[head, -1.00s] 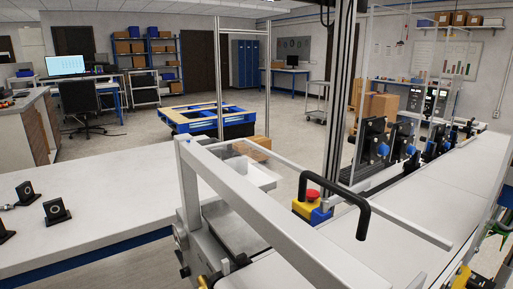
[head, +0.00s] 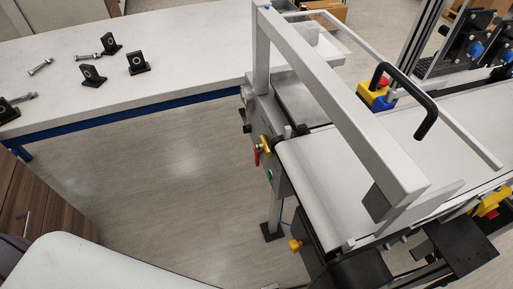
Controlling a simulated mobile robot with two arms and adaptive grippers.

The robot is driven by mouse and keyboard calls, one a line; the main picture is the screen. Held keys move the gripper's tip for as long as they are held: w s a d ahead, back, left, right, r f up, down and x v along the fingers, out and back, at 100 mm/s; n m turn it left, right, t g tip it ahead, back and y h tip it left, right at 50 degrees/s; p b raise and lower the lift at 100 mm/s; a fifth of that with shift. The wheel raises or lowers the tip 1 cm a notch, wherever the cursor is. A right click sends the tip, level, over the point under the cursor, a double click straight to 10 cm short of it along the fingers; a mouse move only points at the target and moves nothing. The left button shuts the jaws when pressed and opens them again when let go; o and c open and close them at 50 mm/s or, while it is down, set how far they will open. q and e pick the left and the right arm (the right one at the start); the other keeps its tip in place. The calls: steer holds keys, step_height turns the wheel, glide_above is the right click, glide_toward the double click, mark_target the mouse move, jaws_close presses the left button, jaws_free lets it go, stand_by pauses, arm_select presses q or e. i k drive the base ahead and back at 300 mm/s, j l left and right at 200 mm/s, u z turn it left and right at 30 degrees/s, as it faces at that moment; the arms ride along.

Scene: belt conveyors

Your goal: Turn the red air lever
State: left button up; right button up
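The red air lever (head: 257,156) is small and hangs roughly downward beside a brass-yellow fitting (head: 265,144). It is on the near-left end of the belt conveyor (head: 330,185), just below belt height, in the middle of the head view. Nothing covers it. Neither of my grippers can be made out in the head view. A white rounded part that looks like my own arm or body shows at the bottom left, well apart from the lever.
A grey frame (head: 335,95) spans the conveyor above the belt, with a black handle (head: 428,118) beyond it. A yellow box with a red button (head: 378,86) stands behind. A white table (head: 180,65) with black bearing blocks (head: 137,63) and bolts is at upper left. Open floor (head: 170,165) lies left of the lever.

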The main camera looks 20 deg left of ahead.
mark_target(258, 149)
steer(key=i+j+z, duration=0.1)
steer(key=z, duration=0.3)
steer(key=j+z, duration=0.5)
steer(key=z, duration=0.25)
steer(key=j+z, duration=0.2)
steer(key=z, duration=0.2)
steer(key=j+z, duration=0.1)
steer(key=j, duration=0.35)
steer(key=k+j, duration=0.15)
steer(key=j, duration=0.3)
steer(key=k+j+z, duration=0.15)
steer(key=j, duration=0.7)
steer(key=z, duration=0.05)
